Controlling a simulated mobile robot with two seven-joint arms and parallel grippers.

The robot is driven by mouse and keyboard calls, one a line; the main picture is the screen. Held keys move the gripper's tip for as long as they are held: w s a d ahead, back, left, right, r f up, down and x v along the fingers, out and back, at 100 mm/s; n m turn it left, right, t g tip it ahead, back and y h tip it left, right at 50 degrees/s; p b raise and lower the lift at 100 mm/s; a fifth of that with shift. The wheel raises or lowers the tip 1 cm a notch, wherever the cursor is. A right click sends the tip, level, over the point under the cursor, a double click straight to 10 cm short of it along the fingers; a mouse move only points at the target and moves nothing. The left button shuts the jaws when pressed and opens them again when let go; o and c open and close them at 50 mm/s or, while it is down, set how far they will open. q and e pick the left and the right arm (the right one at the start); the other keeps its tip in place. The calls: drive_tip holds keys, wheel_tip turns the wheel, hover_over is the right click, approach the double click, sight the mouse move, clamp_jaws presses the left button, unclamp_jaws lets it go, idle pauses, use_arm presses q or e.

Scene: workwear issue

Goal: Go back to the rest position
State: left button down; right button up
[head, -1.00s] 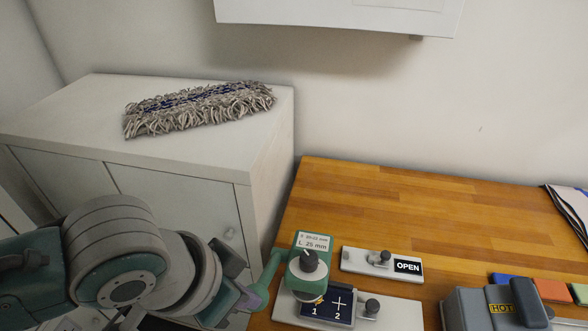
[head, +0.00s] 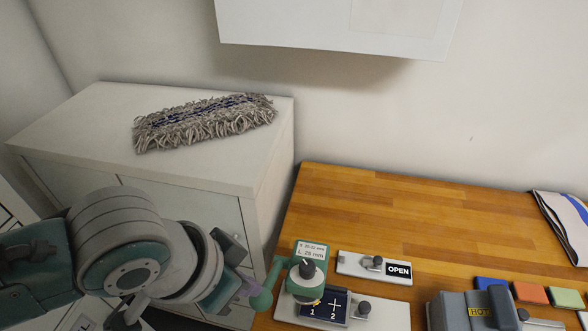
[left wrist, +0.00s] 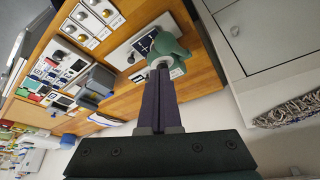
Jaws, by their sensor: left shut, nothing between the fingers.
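My left gripper (head: 247,287) comes in from the left in the head view, in front of the white cabinet and close to the left edge of the wooden bench. In the left wrist view its dark fingers (left wrist: 156,98) are shut together with nothing between them. The green press (head: 297,272) with a "L 25 mm" label stands just right of the gripper on a white plate. It also shows beyond the fingertips in the left wrist view (left wrist: 172,45); whether they touch it I cannot tell. My right gripper is not in view.
The white cabinet (head: 80,115) carries a grey mop head (head: 205,125). The wooden bench (head: 420,215) holds an OPEN sign plate (head: 350,264), a grey HOT device (head: 465,311) and coloured blocks (head: 530,292). A white box (head: 335,25) hangs on the wall. The bench's back middle is clear.

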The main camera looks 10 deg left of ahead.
use_arm(q)
drive_tip(key=shift+s+r, duration=0.1)
drive_tip(key=shift+r, duration=0.15)
drive_tip(key=s+d+r+p, duration=0.3)
drive_tip(key=s+r+p, duration=0.1)
drive_tip(key=r, duration=0.3)
drive_tip(key=s+a+r+n+y+p, duration=0.2)
drive_tip(key=s+a+r+n+p, duration=0.2)
drive_tip(key=s+a+r, duration=0.5)
wheel_tip(320, 180, up, 4)
drive_tip(key=shift+s+a+f+p, duration=0.1)
drive_tip(key=shift+s+a+p, duration=0.3)
drive_tip(key=shift+a, duration=0.55)
